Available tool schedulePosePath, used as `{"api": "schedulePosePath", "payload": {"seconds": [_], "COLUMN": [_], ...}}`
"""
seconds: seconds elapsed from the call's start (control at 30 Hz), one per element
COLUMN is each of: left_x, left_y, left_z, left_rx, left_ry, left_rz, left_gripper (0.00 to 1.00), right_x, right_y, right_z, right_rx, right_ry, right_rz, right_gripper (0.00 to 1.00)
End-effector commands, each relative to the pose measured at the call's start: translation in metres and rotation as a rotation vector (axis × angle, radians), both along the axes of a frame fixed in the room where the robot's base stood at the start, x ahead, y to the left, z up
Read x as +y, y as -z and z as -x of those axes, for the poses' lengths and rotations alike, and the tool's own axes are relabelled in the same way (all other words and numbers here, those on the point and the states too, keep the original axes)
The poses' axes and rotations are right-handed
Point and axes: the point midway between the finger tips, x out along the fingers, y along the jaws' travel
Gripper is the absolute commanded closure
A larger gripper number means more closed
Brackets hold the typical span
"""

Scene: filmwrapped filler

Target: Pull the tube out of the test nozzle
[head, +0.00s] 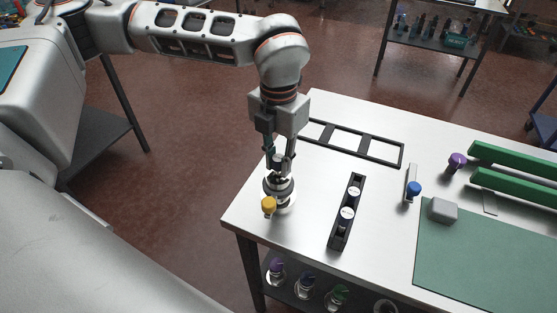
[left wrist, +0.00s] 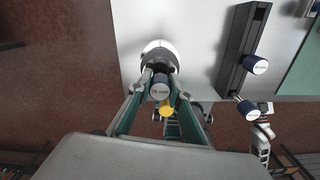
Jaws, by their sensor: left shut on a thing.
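The test nozzle (head: 279,190) is a round white and dark grey fixture near the left corner of the steel table, with a yellow knob (head: 268,205) on its front. My left gripper (head: 279,160) points down directly over it, shut on the tube. My right gripper is not in view.
A flat black frame (head: 353,141) lies behind. Further right are a blue knob (head: 414,188), a grey block (head: 443,210), a green mat (head: 480,255) and green rails (head: 510,154). Bare tabletop surrounds the rack.

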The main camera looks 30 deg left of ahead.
Motion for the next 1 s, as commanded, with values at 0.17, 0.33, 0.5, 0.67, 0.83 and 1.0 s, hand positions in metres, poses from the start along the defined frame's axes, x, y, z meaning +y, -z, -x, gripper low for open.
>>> {"api": "schedulePosePath", "payload": {"seconds": [0.17, 0.33, 0.5, 0.67, 0.83, 1.0], "left_x": [0.0, 0.0, 0.0, 0.0, 0.0, 0.0], "left_y": [-0.003, -0.005, -0.008, -0.01, -0.013, -0.015], "left_z": [0.0, 0.0, -0.001, -0.001, -0.001, -0.001], "left_rx": [-0.001, -0.002, -0.002, -0.003, -0.003, -0.003], "left_ry": [0.0, 0.0, 0.0, 0.0, 0.0, 0.0], "left_rz": [0.0, 0.001, 0.001, 0.001, 0.001, 0.001], "left_gripper": [1.0, 1.0, 1.0, 1.0, 1.0, 1.0], "right_x": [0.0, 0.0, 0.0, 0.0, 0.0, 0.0], "right_y": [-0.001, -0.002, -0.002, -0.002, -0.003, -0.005], "right_z": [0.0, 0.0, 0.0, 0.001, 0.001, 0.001], "right_rx": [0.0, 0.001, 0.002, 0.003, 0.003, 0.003], "right_ry": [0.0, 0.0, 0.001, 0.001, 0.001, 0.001], "right_rz": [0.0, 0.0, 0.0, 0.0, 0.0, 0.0], "right_gripper": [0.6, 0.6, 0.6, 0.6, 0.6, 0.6]}}
